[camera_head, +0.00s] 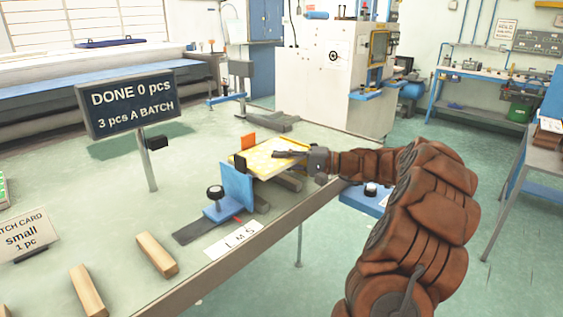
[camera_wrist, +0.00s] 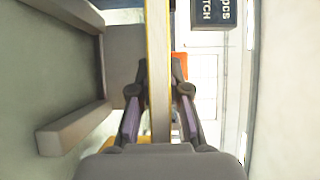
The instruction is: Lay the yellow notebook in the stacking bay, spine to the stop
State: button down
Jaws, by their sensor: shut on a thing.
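The yellow notebook (camera_head: 266,156) is held roughly flat at the table's right edge, beside the upright blue stop plate (camera_head: 237,184). In the wrist view the notebook (camera_wrist: 158,60) shows edge-on between the fingers. My gripper (camera_head: 293,154) is shut on its right side; the fingers (camera_wrist: 160,95) flank it in the wrist view. Grey bars (camera_head: 287,183) lie beneath the notebook in the head view, and grey bars (camera_wrist: 75,128) show left of it in the wrist view. I cannot tell whether the notebook touches the bars or the plate, nor which edge is the spine.
An L M S card (camera_head: 235,240) lies in front of the blue plate. An orange tab (camera_head: 248,141) stands behind it. Wooden bars (camera_head: 157,254) lie near the front. A sign on a post (camera_head: 131,103) reads DONE 0 pcs.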

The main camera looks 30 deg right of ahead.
aim_at(282, 195)
jog(key=shift+s+f+b, duration=0.1)
jog(key=shift+b, duration=0.25)
jog(key=shift+f+b, duration=0.3)
jog(key=shift+f, duration=0.05)
jog(key=shift+f+b, duration=2.35)
jog(key=shift+f, duration=0.9)
jog(key=shift+f, duration=0.1)
jog(key=c, duration=1.1)
grip_release()
jog(key=shift+o, duration=0.2)
jog(key=shift+f+b, duration=0.3)
jog(key=shift+b, duration=0.05)
jog(key=shift+s, duration=0.15)
